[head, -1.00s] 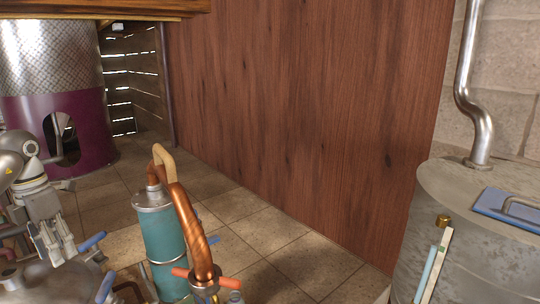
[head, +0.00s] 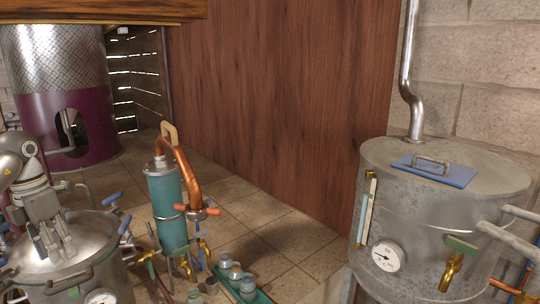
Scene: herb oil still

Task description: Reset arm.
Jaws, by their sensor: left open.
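My left gripper (head: 52,246) is at the left of the head view, fingers pointing down, open and empty. It is over the lid of a steel pot (head: 85,240) with blue handles and a dial on its front; I cannot tell whether the fingertips touch the lid. My left arm comes in from the left edge. My right gripper is not in view.
A teal cylinder (head: 167,205) with a copper pipe (head: 188,172) stands right of the pot. Small jars sit in a green tray (head: 263,297) in front. A large grey tank (head: 430,225) with a blue hatch (head: 434,170) stands at right. A purple-based tank (head: 97,125) is behind left.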

